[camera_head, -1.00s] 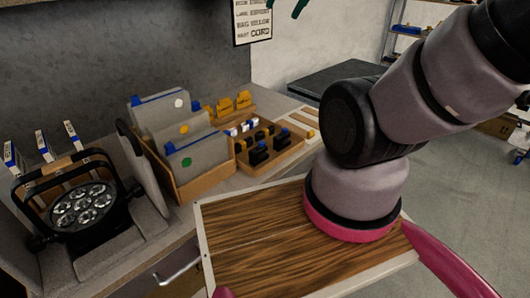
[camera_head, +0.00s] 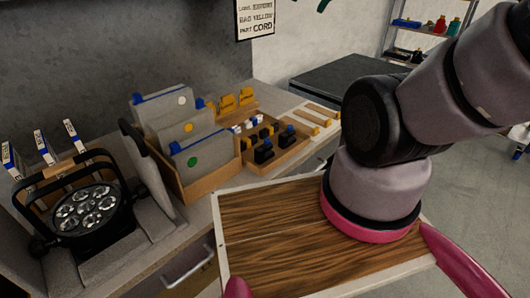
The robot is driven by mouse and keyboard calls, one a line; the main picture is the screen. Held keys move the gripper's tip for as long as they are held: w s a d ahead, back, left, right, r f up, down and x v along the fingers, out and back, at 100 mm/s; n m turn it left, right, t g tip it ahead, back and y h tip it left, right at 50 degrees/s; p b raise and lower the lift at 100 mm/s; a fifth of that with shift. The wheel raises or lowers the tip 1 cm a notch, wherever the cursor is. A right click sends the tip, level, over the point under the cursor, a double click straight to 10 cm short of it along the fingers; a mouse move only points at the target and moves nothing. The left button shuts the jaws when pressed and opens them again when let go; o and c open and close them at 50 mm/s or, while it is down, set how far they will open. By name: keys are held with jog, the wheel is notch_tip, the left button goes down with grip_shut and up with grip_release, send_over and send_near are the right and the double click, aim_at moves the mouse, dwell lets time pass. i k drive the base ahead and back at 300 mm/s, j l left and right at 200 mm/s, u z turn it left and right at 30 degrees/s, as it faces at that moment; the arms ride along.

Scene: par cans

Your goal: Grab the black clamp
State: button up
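Black clamps stand in a low wooden tray (camera_head: 292,155) on the bench. One black clamp (camera_head: 263,152) with a blue top is at the tray's near left. Another black clamp (camera_head: 287,138), also with blue on top, is to its right. Smaller dark pieces stand behind them, too small to tell apart. The gripper is well apart from the clamps.
The wood-grained board (camera_head: 265,225) has a pale rim and lies between me and the tray. A wooden file box (camera_head: 215,182) with grey dividers stands left of the tray. A par can light (camera_head: 90,208) stands at the left. Yellow clamps (camera_head: 246,97) are behind. Floor at right is open.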

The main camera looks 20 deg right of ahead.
aim_at(263, 153)
jog(key=k+j+u, duration=0.35)
jog(key=k+j, duration=0.3)
jog(key=k, duration=0.1)
